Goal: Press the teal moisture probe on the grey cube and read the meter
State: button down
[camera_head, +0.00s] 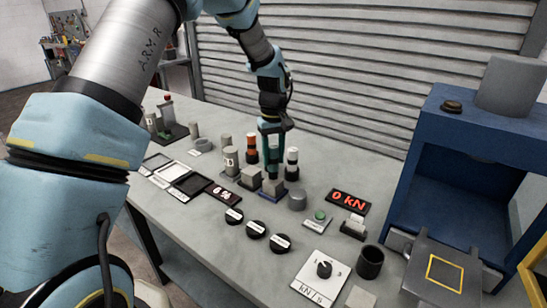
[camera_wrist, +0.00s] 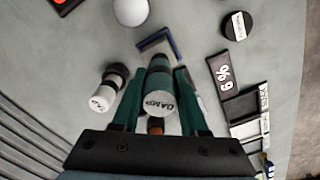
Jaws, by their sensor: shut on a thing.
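My gripper (camera_head: 271,148) is shut on the teal probe (camera_head: 273,170), which it holds upright. In the wrist view the probe's pale, lettered cap (camera_wrist: 159,104) sits between my green fingers. A grey cube (camera_head: 272,187) in a blue-edged holder stands directly below the probe. I cannot tell whether the tip touches it. In the wrist view the holder's blue edge (camera_wrist: 156,38) shows just beyond the probe, which hides most of the cube. The dark meter (camera_head: 222,193) shows a lit digit and a percent sign; it also shows in the wrist view (camera_wrist: 225,78), reading 6 %.
Another grey block (camera_head: 251,178) is just left of the cube. A blue press (camera_head: 455,150) stands far right.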

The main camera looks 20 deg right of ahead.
aim_at(274, 146)
jog(key=shift+r+p, duration=1.7)
jog(key=shift+r, duration=1.15)
jog(key=shift+w+d, duration=0.1)
